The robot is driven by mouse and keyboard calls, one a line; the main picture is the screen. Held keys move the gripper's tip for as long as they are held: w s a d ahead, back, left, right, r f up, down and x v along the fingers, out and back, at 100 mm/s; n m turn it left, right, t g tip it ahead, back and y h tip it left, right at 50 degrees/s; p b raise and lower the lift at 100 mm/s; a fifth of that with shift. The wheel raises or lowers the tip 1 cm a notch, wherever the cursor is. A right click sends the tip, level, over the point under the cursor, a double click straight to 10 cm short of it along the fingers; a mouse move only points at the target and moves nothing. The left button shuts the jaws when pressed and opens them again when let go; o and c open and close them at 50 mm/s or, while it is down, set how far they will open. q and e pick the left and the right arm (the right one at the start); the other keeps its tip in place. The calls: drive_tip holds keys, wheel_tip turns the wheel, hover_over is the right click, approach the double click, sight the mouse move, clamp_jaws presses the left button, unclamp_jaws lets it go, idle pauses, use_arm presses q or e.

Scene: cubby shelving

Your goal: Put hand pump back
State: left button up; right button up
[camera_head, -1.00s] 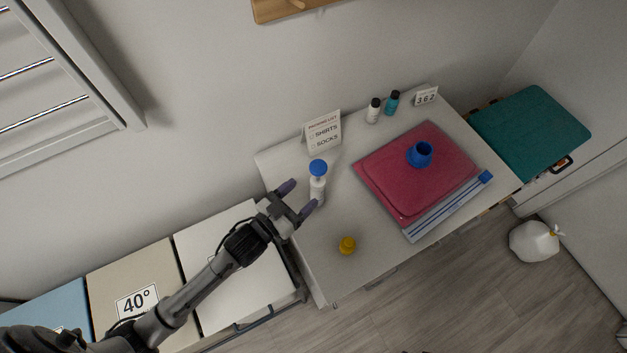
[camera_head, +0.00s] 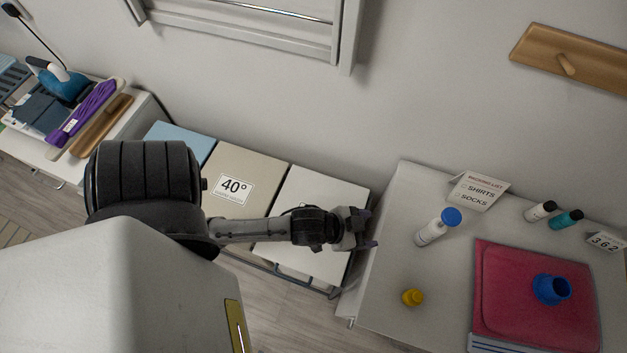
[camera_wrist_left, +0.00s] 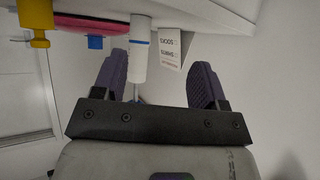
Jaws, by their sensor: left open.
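A white cylinder with a blue top, which looks like the hand pump (camera_head: 432,232), stands upright on the white table (camera_head: 385,285), left of the red bag (camera_head: 520,320). My left gripper (camera_head: 368,228) is open and empty near the table's left edge, apart from the cylinder, with its fingers pointing towards it. In the left wrist view my open fingers (camera_wrist_left: 158,80) show with the white cylinder (camera_wrist_left: 140,50) beyond the gap between them. My right gripper is not in view.
A blue round piece (camera_head: 551,289) lies on the red bag. A yellow piece (camera_head: 412,297) stands near the front. A packing-list card (camera_head: 478,191) and two small bottles (camera_head: 540,211) stand at the back. Lidded hampers (camera_head: 315,215) adjoin the table's left.

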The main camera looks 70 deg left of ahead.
use_arm(q)
drive_tip(key=s+a+f+g+y, duration=0.1)
drive_tip(key=s+f+g, duration=0.2)
drive_tip(key=s+g, duration=0.4)
drive_tip(key=s, duration=0.6)
drive_tip(key=shift+a+g+y, duration=0.3)
drive_tip(key=shift+g, duration=0.1)
